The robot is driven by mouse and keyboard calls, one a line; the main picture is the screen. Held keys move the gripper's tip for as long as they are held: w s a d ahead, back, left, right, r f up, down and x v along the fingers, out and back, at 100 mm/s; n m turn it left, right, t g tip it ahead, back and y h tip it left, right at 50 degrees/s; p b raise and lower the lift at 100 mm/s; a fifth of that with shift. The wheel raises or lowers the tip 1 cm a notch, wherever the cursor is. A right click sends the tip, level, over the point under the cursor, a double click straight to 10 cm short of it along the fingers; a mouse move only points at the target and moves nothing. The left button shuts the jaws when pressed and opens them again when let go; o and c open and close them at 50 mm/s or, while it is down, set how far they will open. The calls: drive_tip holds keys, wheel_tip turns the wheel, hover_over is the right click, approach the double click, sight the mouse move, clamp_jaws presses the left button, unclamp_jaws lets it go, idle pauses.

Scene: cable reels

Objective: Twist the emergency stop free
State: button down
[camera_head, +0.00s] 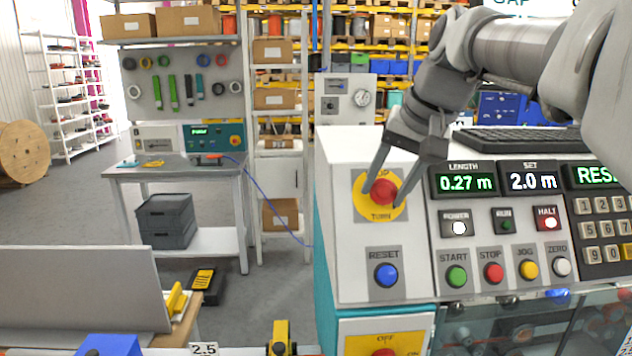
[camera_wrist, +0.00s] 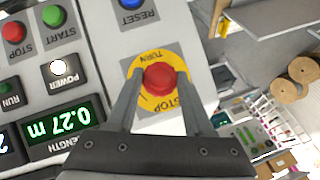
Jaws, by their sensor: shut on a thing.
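The emergency stop (camera_head: 383,192) is a round red mushroom button on a yellow disc marked TURN, on the sloped face of the white control panel (camera_head: 348,160). My gripper (camera_head: 386,188) reaches down from the upper right, with one finger on each side of the red button. In the wrist view the red button (camera_wrist: 159,79) sits between the two finger ends, and the yellow disc (camera_wrist: 137,76) lettered STOP and TURN shows around it. My gripper (camera_wrist: 160,82) is shut on the button in this view.
Below the stop is a blue RESET button (camera_head: 386,275). To the right are START (camera_head: 456,276), STOP (camera_head: 493,272), JOG (camera_head: 528,269) and ZERO buttons, and displays reading 0.27 m (camera_head: 466,182) and 2.0 m (camera_head: 528,180). A workbench (camera_head: 180,168) stands behind at left.

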drive_tip(key=shift+m+y, duration=0.3)
drive_tip(key=shift+m, duration=0.1)
drive_tip(key=shift+c, duration=1.4)
unclamp_jaws()
drive_tip(key=p+v, duration=0.2)
drive_tip(key=v, duration=1.5)
drive_tip(key=shift+s+r, duration=0.2)
drive_tip(key=shift+s, duration=0.05)
